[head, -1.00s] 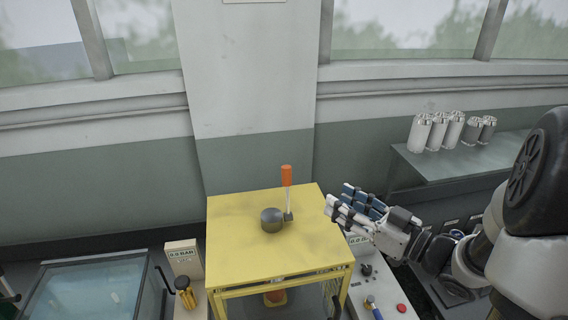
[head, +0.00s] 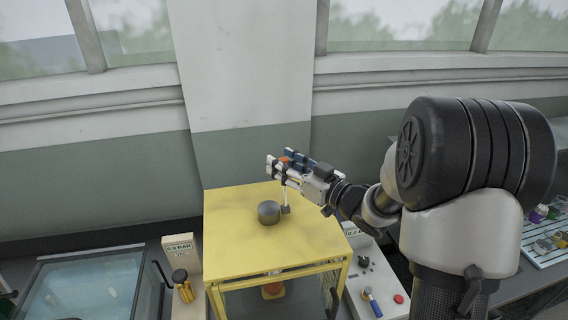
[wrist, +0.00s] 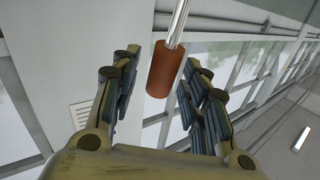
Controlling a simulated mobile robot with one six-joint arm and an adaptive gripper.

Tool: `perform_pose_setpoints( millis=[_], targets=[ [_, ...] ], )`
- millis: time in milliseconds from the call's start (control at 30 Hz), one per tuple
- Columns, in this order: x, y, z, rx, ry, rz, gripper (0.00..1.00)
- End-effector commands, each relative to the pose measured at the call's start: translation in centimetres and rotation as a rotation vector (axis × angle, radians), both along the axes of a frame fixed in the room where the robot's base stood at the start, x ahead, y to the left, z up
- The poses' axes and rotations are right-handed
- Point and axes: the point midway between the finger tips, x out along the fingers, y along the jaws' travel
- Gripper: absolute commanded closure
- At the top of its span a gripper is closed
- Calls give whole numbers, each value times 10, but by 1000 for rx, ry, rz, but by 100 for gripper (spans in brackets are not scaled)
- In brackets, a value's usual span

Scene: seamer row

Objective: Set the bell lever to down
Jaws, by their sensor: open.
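The bell lever stands upright on top of a yellow cabinet (head: 235,255), beside a round dark grey knob-like part (head: 268,212). Its silver rod (head: 285,196) rises from a small dark block, and its orange handle (head: 284,158) is mostly hidden by my gripper. My gripper (head: 283,163) is at the height of the handle. In the wrist view the orange handle (wrist: 165,70) lies between the two open fingers of my gripper (wrist: 160,90), with a visible gap on the left side. Contact with the right finger cannot be told.
A water tank (head: 85,285) stands at the left, with a gauge box (head: 180,255) next to it. A control panel with a red button (head: 398,299) is at the right of the cabinet. A tray of small coloured items (head: 550,235) is at the far right. The wall is behind.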

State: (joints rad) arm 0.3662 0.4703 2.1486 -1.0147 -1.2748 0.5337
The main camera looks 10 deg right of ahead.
Motion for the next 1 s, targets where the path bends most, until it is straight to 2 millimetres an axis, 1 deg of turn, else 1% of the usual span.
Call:
perform_pose_setpoints(
  millis=[300,333,900,933,1000],
  targets=[
    [3,2,0,1,-1,0,59],
    [3,2,0,0,-1,0,60],
    [2,2,0,0,-1,0,98],
    [2,2,0,0,-1,0,100],
    [2,2,0,0,-1,0,100]
  ],
)
